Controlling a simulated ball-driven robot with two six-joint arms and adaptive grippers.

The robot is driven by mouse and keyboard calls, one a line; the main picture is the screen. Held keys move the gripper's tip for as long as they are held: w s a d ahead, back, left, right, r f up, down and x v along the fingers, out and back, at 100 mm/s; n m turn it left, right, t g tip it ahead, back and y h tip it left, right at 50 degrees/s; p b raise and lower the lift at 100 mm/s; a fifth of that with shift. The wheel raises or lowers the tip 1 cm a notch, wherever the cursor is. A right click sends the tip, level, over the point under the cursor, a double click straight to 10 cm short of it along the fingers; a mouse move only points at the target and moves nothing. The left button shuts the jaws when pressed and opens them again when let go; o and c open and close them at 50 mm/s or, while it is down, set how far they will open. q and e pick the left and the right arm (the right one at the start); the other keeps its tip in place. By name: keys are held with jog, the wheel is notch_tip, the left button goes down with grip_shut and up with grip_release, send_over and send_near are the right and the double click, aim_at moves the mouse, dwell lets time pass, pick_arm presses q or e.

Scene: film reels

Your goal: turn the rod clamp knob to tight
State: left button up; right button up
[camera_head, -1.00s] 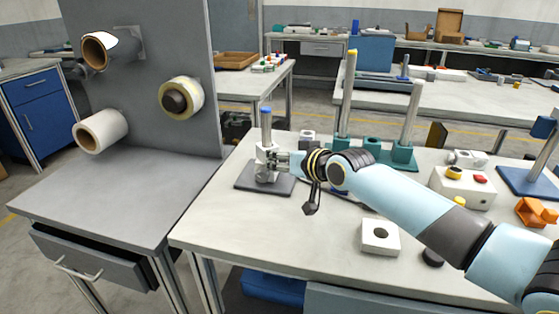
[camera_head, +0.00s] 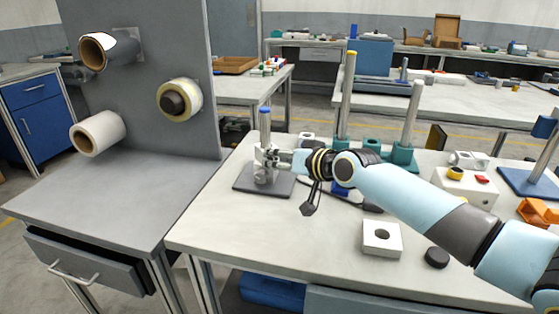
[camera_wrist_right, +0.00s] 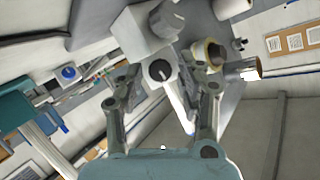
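In the right wrist view the clamp is a pale block (camera_wrist_right: 137,30) with a round dark-faced knob (camera_wrist_right: 160,72) bearing a light mark. My right gripper (camera_head: 276,160) is at the clamp from the right. In the right wrist view its two fingers (camera_wrist_right: 165,84) stand apart, one on each side of the knob. Gaps show between fingers and knob; whether either touches it is unclear. My left gripper is not in view.
A white block with a hole (camera_head: 381,238) and a black disc (camera_head: 437,257) lie on the table (camera_head: 290,235). Teal stands (camera_head: 404,154) with tall rods stand behind my right arm. A grey panel (camera_head: 140,45) with film reels rises at the left.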

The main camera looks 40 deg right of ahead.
jog(key=shift+o, duration=0.6)
jog(key=shift+s, duration=0.35)
jog(key=v, duration=1.1)
jog(key=shift+r, duration=0.25)
jog(key=shift+s+d, duration=0.1)
